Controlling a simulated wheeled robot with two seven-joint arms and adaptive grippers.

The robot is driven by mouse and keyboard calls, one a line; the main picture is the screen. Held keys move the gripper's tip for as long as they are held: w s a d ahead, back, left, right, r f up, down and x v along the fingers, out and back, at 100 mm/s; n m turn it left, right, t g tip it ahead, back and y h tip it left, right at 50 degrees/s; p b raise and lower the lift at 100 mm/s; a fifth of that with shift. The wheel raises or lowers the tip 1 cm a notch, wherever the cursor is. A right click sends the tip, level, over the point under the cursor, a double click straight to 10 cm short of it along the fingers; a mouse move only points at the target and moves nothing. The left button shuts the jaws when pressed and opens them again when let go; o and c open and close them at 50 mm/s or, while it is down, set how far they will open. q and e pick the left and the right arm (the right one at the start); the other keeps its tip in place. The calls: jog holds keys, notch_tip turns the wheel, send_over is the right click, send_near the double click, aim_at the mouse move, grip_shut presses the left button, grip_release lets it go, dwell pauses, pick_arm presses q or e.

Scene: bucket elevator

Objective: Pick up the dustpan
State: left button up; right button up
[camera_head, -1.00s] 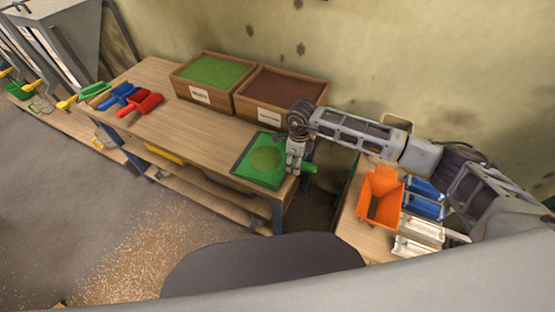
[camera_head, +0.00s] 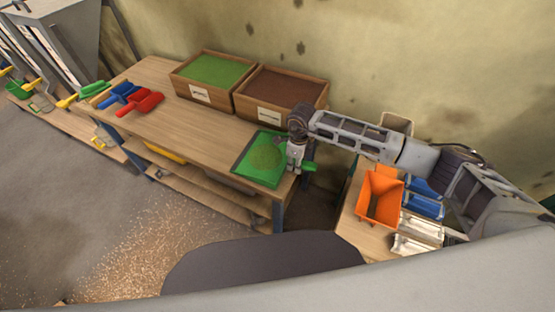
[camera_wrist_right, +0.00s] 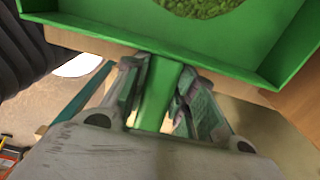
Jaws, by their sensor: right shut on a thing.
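The green dustpan (camera_head: 258,162) is at the right end of the wooden workbench, with a heap of green granules (camera_head: 268,157) in its pan. Its handle points right, past the bench end. My right gripper (camera_head: 300,164) is at the handle. In the right wrist view the gripper (camera_wrist_right: 158,92) is shut on the green handle (camera_wrist_right: 157,95), one finger on each side, and the pan (camera_wrist_right: 240,45) lies just beyond. I cannot tell whether the pan touches the bench top. My left gripper is not in view.
Two wooden boxes, one with green granules (camera_head: 212,70) and one with brown material (camera_head: 285,87), stand at the bench's back. Blue (camera_head: 122,93) and red (camera_head: 141,102) scoops lie left. An orange bin (camera_head: 381,197) and blue and white trays stand on a lower right table. The bench middle (camera_head: 190,122) is clear.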

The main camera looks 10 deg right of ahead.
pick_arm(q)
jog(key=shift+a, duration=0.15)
pick_arm(e)
grip_shut()
jog(key=shift+r, duration=0.1)
notch_tip(320, 180, up, 9)
jog(key=shift+f+b, duration=0.2)
jog(key=shift+b, duration=0.4)
jog(key=shift+r, duration=0.6)
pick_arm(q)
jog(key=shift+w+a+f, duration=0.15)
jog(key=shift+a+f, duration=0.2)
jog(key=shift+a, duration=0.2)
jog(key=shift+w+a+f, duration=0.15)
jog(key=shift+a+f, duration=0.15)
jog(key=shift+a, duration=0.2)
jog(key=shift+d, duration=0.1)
